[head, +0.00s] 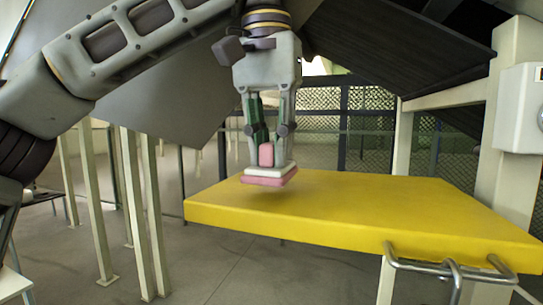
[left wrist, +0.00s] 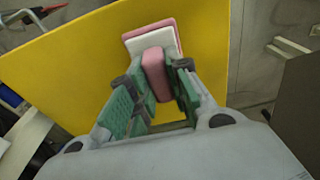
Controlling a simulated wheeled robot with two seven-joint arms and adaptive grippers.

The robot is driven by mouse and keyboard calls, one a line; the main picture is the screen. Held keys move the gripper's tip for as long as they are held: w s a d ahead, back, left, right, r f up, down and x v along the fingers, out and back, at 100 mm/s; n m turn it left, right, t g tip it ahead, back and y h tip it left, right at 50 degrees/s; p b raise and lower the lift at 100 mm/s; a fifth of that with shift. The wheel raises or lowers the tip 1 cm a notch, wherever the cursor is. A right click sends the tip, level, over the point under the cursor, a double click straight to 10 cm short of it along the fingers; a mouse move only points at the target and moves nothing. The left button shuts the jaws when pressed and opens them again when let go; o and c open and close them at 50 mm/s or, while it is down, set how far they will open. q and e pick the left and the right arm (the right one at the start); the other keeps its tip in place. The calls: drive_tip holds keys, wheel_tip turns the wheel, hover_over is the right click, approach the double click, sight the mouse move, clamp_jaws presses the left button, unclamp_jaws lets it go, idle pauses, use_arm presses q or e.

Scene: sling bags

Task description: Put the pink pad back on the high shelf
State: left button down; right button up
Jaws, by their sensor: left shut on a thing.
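The pink pad (head: 268,179) has a white upper layer and a pink upright grip block. My left gripper (head: 267,150) points down and is shut on that block. In the head view the pad hangs level over the left part of a yellow slab-like shelf (head: 380,212); I cannot tell whether it touches the surface. The left wrist view shows the pad (left wrist: 153,40) beyond the fingers (left wrist: 155,85), with the yellow surface (left wrist: 60,70) behind it. My right gripper is not in view.
A bent metal rail (head: 450,268) sticks out at the shelf's front right edge. A pale post with a white box (head: 520,105) stands at the right. Pale legs (head: 145,210) stand at the left. A dark slanted panel (head: 400,45) hangs above. The rest of the yellow surface is bare.

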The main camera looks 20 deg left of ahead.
sight(267, 144)
use_arm(q)
drive_tip(key=shift+f, duration=0.9)
drive_tip(key=shift+f, duration=0.15)
drive_tip(key=c, duration=1.3)
unclamp_jaws()
drive_tip(key=shift+r, duration=0.25)
drive_tip(key=shift+s+a+r, duration=0.1)
drive_tip(key=shift+s+r, duration=0.15)
drive_tip(key=shift+r, duration=1.7)
drive_tip(key=shift+s+d+r, duration=0.1)
drive_tip(key=shift+s+r, duration=0.15)
drive_tip(key=shift+r, duration=1.7)
drive_tip(key=shift+s+a+r, duration=0.1)
drive_tip(key=shift+s+r, duration=0.15)
drive_tip(key=shift+r, duration=1.7)
